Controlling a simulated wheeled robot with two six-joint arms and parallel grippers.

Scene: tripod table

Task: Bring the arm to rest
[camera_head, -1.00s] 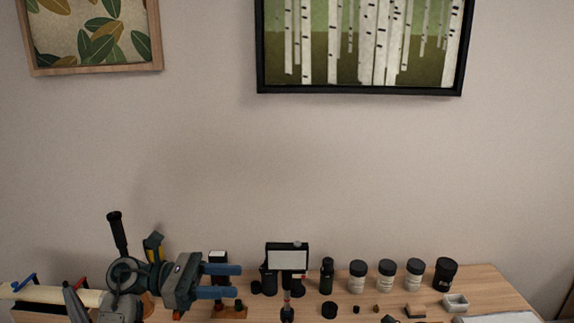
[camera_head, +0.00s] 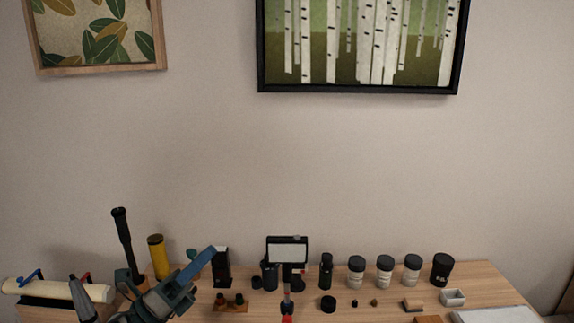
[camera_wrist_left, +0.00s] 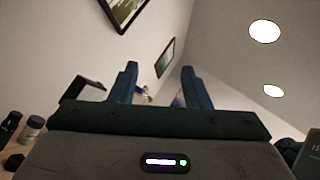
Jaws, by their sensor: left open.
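My left gripper (camera_head: 204,268) is low at the left of the head view, over the left part of the wooden table (camera_head: 490,285). Its blue fingers point up and to the right, apart and empty. In the left wrist view the two fingers (camera_wrist_left: 159,78) stand apart with nothing held between them; wall and ceiling show beyond. Most of the left arm is cut off by the lower edge of the head view. My right gripper does not show.
A black upright tube (camera_head: 122,235) and a yellow cylinder (camera_head: 156,257) stand close to the left gripper. A black device with a pale screen (camera_head: 287,252) is mid-table. Several labelled jars (camera_head: 384,270) line the back right. The wall above is free apart from framed pictures (camera_head: 360,45).

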